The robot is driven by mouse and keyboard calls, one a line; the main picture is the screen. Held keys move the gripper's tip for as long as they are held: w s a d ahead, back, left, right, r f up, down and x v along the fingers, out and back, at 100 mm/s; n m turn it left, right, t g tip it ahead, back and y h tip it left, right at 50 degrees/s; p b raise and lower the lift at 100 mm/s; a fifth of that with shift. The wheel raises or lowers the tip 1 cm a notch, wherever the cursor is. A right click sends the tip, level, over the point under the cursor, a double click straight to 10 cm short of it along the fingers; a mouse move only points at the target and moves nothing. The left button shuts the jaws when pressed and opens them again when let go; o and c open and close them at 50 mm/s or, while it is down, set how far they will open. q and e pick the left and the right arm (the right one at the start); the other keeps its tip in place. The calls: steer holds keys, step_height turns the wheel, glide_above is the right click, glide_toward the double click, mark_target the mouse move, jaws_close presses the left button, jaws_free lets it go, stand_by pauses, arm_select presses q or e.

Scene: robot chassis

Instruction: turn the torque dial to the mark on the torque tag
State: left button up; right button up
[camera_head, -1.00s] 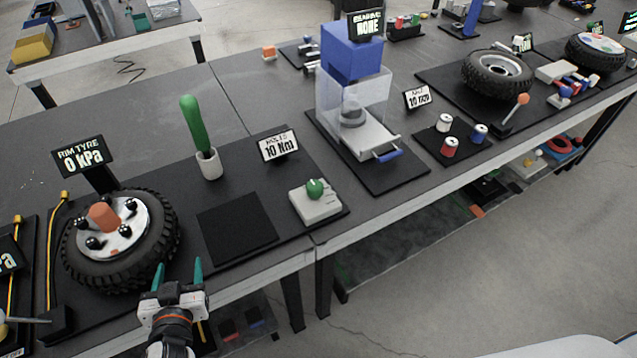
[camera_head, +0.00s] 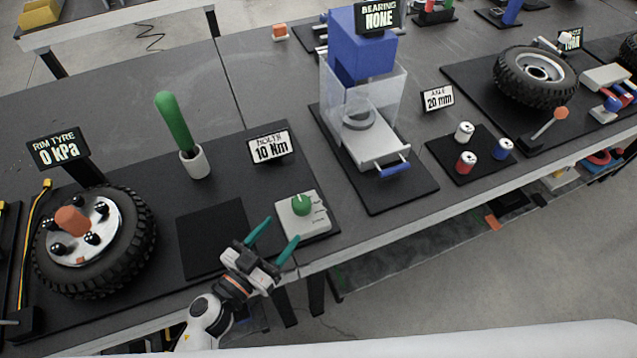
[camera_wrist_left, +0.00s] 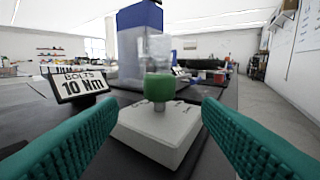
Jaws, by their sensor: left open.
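The torque dial is a green knob (camera_head: 302,205) on a pale box (camera_head: 304,222) near the table's front edge. Small marks lie on the box's top, too small to read. In the left wrist view the green knob (camera_wrist_left: 159,88) stands ahead, between the two teal fingers. The torque tag (camera_head: 269,148), reading "BOLTS 10 Nm", stands behind the box; it also shows at left in the left wrist view (camera_wrist_left: 78,84). My left gripper (camera_head: 272,236) is open and empty, its fingers pointing at the box from the front, short of the knob. My right gripper is not seen.
A black square pad (camera_head: 212,240) lies left of the dial box. A green-handled tool (camera_head: 174,122) stands in a white cup behind it. A tyre (camera_head: 95,240) lies further left. A blue press (camera_head: 362,50) with a clear guard stands to the right.

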mark_target(295, 213)
arm_select(q)
steer(key=x, duration=0.3)
steer(key=shift+w+d+r, duration=0.15)
steer(key=shift+w+r, duration=0.1)
steer(key=x, duration=0.3)
steer(key=shift+w+d+f, duration=0.1)
steer(key=shift+w+d, duration=0.05)
steer(key=shift+w, duration=0.1)
steer(key=shift+x, duration=1.25)
steer(key=shift+w+d, duration=0.45)
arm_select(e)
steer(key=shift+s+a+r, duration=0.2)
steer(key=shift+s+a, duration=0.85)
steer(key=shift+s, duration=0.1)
arm_select(q)
steer(key=shift+c, duration=0.6)
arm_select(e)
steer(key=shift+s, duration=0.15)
arm_select(q)
steer(key=c, duration=0.9)
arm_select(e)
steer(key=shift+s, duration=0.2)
